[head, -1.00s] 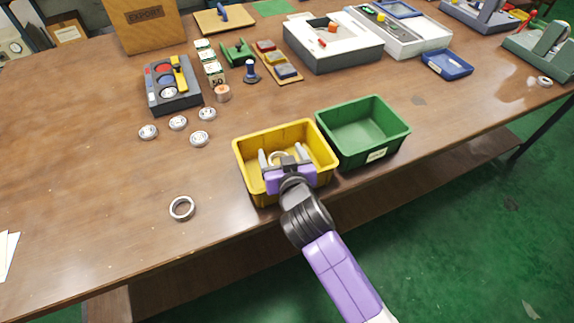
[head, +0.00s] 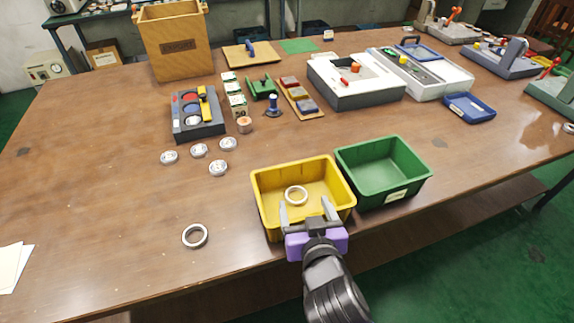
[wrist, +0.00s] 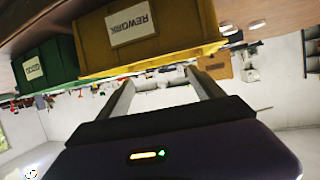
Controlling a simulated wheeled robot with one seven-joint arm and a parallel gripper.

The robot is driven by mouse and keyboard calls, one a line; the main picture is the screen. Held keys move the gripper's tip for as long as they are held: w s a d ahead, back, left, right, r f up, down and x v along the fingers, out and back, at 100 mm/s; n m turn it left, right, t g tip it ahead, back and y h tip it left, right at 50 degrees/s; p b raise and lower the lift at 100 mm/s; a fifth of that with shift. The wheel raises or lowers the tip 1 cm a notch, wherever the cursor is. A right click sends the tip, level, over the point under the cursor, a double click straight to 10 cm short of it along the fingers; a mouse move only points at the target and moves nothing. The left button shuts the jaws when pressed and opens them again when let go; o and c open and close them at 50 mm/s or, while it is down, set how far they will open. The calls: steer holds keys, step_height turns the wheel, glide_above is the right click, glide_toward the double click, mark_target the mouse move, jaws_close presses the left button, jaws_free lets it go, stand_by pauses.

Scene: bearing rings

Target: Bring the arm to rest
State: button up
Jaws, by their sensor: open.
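My gripper (head: 309,210) is open and empty at the front edge of the yellow bin (head: 262,205), its two fingers apart. In the wrist view the open fingers (wrist: 160,92) show with nothing between them. A white bearing ring (head: 296,188) lies inside the yellow bin, apart from the fingers. The yellow bin also shows in the wrist view (wrist: 185,40), with a label reading REWORK. Another metal ring (head: 195,236) lies on the table to the left of the bin.
A green bin (head: 360,182) stands just right of the yellow one. Several small round parts (head: 218,168) lie behind, near a grey fixture (head: 205,130). A white tray unit (head: 375,97) stands further back. The table's left (head: 90,180) is mostly clear.

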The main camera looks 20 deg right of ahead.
steer(key=shift+w+a+r, duration=0.15)
steer(key=shift+a+r, duration=0.1)
steer(key=shift+r, duration=0.05)
steer(key=r, duration=0.1)
steer(key=a+r+n+t+y, duration=0.1)
steer(key=a+r, duration=0.1)
steer(key=shift+w+n+t+y, duration=0.25)
steer(key=shift+n+t+y, duration=0.05)
steer(key=shift+n+t, duration=0.1)
steer(key=s+d, duration=0.2)
steer(key=s, duration=1.4)
steer(key=s+d+f+y, duration=0.1)
steer(key=s+d, duration=0.2)
steer(key=s, duration=1.4)
steer(key=shift+s+d+f+g, duration=0.2)
steer(key=shift+s+d+g, duration=0.1)
steer(key=shift+g, duration=0.1)
